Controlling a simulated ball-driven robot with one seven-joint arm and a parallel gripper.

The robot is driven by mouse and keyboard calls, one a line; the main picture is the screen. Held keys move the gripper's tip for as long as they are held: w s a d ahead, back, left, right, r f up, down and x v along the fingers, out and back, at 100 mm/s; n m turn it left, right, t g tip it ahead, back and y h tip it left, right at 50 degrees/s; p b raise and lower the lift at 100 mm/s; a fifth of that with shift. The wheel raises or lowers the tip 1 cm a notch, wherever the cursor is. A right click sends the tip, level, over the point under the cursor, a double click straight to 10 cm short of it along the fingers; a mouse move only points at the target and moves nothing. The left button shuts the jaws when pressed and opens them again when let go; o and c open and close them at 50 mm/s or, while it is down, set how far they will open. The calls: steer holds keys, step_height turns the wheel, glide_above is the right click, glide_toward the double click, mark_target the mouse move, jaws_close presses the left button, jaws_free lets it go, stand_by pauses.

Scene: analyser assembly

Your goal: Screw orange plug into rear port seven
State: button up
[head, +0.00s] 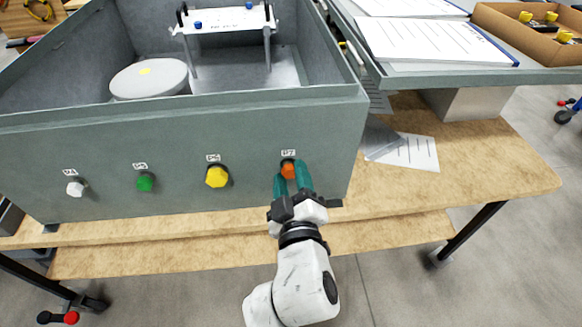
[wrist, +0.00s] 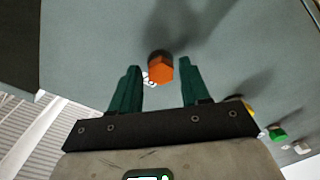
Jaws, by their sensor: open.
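The orange plug (head: 289,171) sits at the port labelled P7 (head: 289,154) on the grey analyser wall, at the right end of a row of ports. It also shows in the wrist view (wrist: 160,70) with a dark ring behind it. How deep it is seated I cannot tell. My gripper (head: 291,178) is at the plug, with its green fingers apart on either side of it. In the wrist view the open fingers (wrist: 163,80) show gaps to the plug on both sides.
A yellow plug (head: 216,177), a green plug (head: 145,183) and a white plug (head: 75,189) sit in the ports to the left. The analyser housing (head: 250,115) stands on a wooden bench (head: 480,165). Papers (head: 415,152) lie right of it.

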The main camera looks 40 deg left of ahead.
steer(key=n+p, duration=0.2)
steer(key=n, duration=0.4)
steer(key=shift+r, duration=0.2)
steer(key=n, duration=0.1)
steer(key=n+p, duration=0.1)
steer(key=n, duration=0.1)
steer(key=shift+f+n, duration=0.2)
steer(key=shift+n, duration=0.1)
steer(key=shift+c, duration=0.4)
